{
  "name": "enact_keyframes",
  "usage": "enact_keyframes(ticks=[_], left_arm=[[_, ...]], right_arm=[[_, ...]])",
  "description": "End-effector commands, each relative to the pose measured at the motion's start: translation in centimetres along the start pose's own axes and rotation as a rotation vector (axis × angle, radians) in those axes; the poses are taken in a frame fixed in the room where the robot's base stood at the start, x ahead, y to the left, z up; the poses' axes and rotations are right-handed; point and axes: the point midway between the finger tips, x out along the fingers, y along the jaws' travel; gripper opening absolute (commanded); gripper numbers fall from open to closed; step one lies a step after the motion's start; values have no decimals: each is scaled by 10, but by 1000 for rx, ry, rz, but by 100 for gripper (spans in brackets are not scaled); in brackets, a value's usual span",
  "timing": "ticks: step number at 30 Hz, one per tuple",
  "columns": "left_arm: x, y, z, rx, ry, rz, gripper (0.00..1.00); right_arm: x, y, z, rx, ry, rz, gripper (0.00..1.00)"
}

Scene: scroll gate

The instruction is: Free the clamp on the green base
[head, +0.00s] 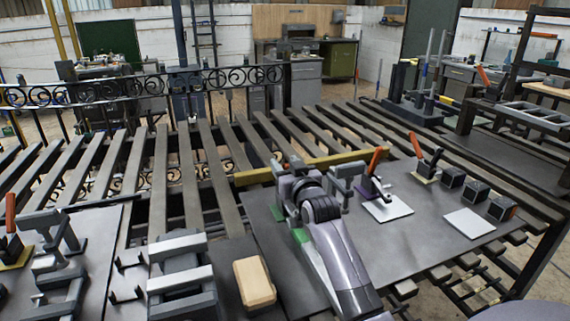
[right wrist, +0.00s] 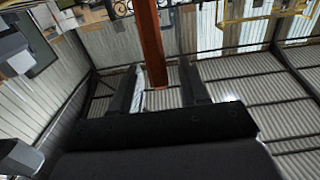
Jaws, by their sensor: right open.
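The green base (head: 300,235) shows only in part, beside and behind my right arm on the grey plate. Its clamp is mostly hidden by my right gripper. My right gripper (head: 297,172) is open above that spot in the head view. In the right wrist view, an orange-red handle (right wrist: 151,45) stands between the two open fingers (right wrist: 163,90). I cannot tell whether the fingers touch it. My left gripper is not in view.
A purple-based clamp (head: 375,175) and a yellow-based clamp (head: 427,165) stand to the right, near white pads (head: 470,223) and dark blocks (head: 475,192). A yellow bar (head: 250,177) lies behind. A wooden block (head: 254,284) and another orange-handled clamp (head: 11,225) are left.

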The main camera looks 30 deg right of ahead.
Motion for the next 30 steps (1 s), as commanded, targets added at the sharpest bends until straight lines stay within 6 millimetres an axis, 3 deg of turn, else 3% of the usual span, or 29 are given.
enact_keyframes(ticks=[13, 14, 17, 18, 30], left_arm=[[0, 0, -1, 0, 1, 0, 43], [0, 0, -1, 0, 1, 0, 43], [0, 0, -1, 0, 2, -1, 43], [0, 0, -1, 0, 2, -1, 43], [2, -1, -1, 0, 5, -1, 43]], right_arm=[[8, 0, 0, 0, 0, 0, 45], [8, 0, 0, 0, 0, 0, 38], [8, 0, 0, 0, 0, 0, 6], [8, 0, 0, 0, 0, 0, 0], [18, -2, -1, 0, -21, 0, 0]])
